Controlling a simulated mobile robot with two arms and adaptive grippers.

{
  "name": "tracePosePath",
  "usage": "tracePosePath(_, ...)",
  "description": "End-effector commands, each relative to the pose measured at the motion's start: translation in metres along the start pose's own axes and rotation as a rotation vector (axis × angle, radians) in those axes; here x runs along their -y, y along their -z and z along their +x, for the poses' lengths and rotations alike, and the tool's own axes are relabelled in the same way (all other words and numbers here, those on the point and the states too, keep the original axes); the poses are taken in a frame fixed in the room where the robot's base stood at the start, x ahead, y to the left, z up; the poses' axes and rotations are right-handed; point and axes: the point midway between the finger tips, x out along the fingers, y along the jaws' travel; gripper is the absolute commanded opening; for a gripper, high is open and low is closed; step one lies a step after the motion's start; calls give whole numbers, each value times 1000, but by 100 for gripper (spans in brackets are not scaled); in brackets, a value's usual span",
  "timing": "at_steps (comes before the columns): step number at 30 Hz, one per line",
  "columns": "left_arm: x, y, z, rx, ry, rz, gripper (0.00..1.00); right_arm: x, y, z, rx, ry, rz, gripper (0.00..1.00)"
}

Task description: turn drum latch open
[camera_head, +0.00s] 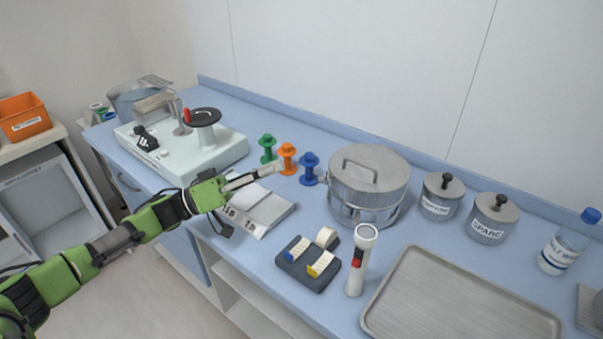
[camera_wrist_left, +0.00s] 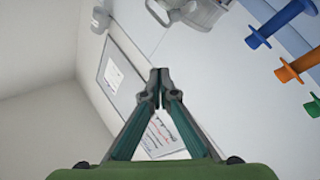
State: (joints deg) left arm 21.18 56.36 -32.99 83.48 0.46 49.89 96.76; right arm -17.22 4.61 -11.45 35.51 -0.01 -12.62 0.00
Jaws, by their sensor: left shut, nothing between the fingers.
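The metal drum (camera_head: 368,190) stands upright on the blue counter, its lid with a bar handle on top. A small fitting, perhaps the latch (camera_head: 354,214), shows low on its front; its position is too small to tell. My left gripper (camera_head: 280,168) is shut and empty, reaching in from the left. Its tips point toward the drum but are apart from it, by the orange spool in the picture. In the left wrist view the shut fingertips (camera_wrist_left: 160,74) are in the middle, and a grey metal body with a handle, apparently the drum (camera_wrist_left: 196,12), is at the top edge.
Green (camera_head: 267,148), orange (camera_head: 287,158) and blue (camera_head: 309,168) spools stand left of the drum. Two lidded canisters stand right.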

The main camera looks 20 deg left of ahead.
Motion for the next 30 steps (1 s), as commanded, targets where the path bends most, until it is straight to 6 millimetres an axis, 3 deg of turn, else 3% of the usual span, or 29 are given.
tracePosePath(5,-6,20,7,181,-45,84,0,0,-1,16,-1,0,0,0)
tracePosePath(12,2,38,0,380,16,135,0,0,-2,27,-1,0,0,0)
tracePosePath(30,8,47,-7,453,71,143,0,0,-2,29,-2,0,0,0)
